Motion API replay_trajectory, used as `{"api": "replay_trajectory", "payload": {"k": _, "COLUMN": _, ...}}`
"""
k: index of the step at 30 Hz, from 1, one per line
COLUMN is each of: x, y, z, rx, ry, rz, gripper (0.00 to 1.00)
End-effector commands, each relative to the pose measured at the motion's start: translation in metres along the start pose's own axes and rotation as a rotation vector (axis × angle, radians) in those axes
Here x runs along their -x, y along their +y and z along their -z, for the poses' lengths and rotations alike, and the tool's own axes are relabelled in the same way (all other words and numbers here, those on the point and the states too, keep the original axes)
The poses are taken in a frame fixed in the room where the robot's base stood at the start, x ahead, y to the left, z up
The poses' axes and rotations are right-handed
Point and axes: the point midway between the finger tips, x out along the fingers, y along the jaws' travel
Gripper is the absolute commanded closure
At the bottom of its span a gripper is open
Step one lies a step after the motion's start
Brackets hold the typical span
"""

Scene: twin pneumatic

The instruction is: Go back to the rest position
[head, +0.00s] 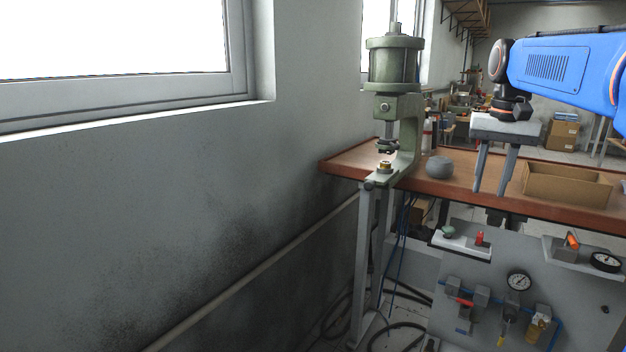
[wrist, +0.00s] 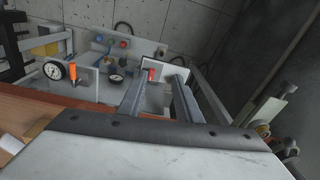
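My gripper (head: 491,190) hangs below my blue arm at the right of the head view, pointing down. Its two grey fingers stand apart with nothing between them. In the head view it overlaps the wooden bench (head: 465,192), between a grey round object (head: 439,168) and an open cardboard box (head: 566,186). I cannot tell whether the fingertips touch anything. In the wrist view my gripper (wrist: 155,85) shows two separate fingers beyond its pale, dark-edged body, with the control panel behind them. No rest position is marked in either view.
A green pneumatic press (head: 394,70) stands at the bench's left end, with a small brass part (head: 385,166) under its ram. A panel with a gauge (head: 519,281), valves and hoses is below the bench. A wall (head: 180,200) with windows closes off the left.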

Motion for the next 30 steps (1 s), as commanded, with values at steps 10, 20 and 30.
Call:
{"api": "replay_trajectory", "payload": {"k": 10, "x": -0.038, "y": -0.008, "z": -0.085, "rx": 0.128, "ry": 0.087, "rz": 0.026, "gripper": 0.69}}
{"api": "replay_trajectory", "payload": {"k": 20, "x": -0.088, "y": -0.006, "z": -0.161, "rx": 0.246, "ry": 0.168, "rz": 0.050, "gripper": 0.69}}
{"api": "replay_trajectory", "payload": {"k": 30, "x": -0.153, "y": 0.003, "z": -0.236, "rx": 0.367, "ry": 0.254, "rz": 0.076, "gripper": 0.69}}
